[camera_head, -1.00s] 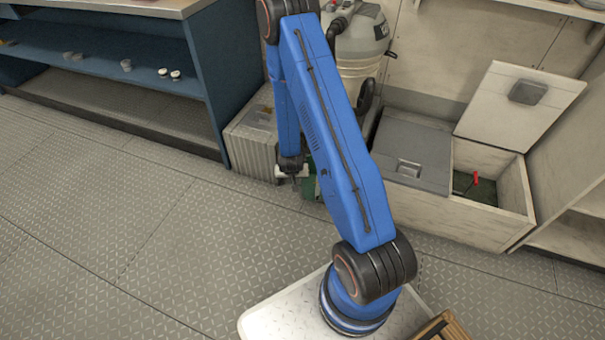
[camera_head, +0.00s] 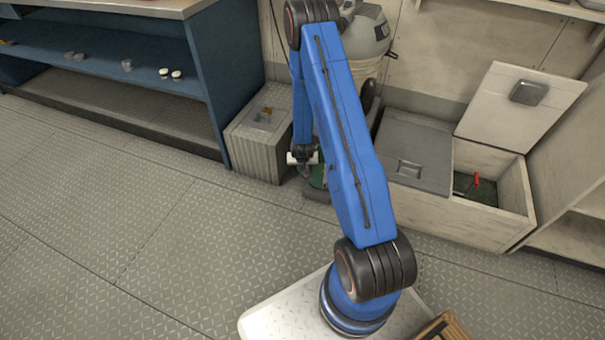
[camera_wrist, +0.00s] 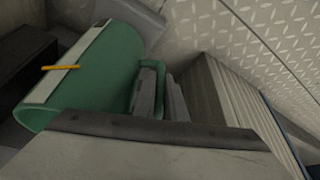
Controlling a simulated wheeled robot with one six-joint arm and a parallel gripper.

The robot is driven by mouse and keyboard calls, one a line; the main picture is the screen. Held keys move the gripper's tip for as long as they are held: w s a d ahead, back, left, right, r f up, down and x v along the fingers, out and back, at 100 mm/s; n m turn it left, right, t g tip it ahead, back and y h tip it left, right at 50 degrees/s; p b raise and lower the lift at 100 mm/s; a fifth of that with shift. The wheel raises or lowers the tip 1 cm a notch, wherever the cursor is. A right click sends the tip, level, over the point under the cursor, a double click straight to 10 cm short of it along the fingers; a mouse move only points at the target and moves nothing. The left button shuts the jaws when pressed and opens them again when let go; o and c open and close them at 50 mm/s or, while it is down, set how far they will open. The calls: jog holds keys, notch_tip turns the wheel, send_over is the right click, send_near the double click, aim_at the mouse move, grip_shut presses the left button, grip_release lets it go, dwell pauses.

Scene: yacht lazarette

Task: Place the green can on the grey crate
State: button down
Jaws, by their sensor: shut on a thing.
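In the head view my gripper (camera_head: 303,166) is just right of the grey crate, with a bit of the green can (camera_head: 318,179) showing; my blue arm hides the rest. The ribbed grey crate (camera_head: 257,148) stands on the floor against the blue shelf unit. Its ribbed side also shows in the wrist view (camera_wrist: 235,100).
A grey-green vacuum-like machine (camera_head: 364,38) stands behind my arm. Right of it is an open pale locker (camera_head: 470,220) with a grey lid (camera_head: 412,150). The floor at left is clear.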

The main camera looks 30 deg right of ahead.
notch_tip(320, 180, down, 3)
jog(key=shift+r, duration=0.15)
jog(key=shift+w+d+f, duration=0.15)
jog(key=shift+f, duration=0.45)
jog(key=c, duration=1.8)
grip_release()
